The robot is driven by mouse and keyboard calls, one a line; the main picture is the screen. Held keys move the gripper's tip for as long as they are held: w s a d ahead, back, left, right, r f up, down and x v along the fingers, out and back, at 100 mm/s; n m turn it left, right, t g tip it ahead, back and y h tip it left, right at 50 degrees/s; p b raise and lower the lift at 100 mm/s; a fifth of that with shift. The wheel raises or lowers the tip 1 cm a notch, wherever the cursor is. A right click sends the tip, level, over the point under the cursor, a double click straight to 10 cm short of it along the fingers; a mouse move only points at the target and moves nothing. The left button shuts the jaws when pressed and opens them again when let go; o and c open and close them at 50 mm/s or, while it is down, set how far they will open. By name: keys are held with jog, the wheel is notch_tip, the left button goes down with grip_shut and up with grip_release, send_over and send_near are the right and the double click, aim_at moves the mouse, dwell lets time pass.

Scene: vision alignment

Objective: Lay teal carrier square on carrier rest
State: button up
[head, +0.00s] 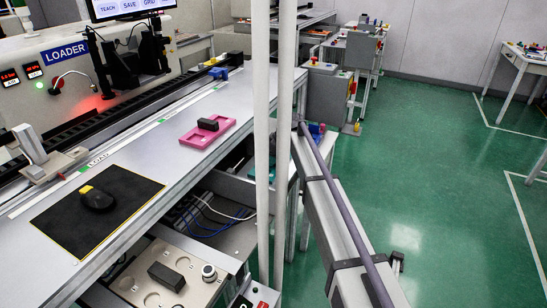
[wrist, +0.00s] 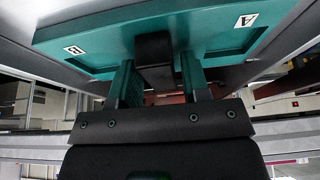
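My gripper (wrist: 157,66) reaches up to the carrier with one finger on each side of this block. A narrow gap shows beside the block, clearest on the right, so the fingers look open around it. The hidden contact faces leave this not fully certain.
In the head view a pink carrier (head: 196,140) with a black block (head: 208,124) lies on the long bench (head: 160,183). A black mat (head: 122,217) bears a dark mouse-like object (head: 97,199). A beige panel (head: 187,262) sits below the bench edge. White posts (head: 285,150) cross the view.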

jog(key=shift+o, duration=1.3)
jog(key=shift+r, duration=0.1)
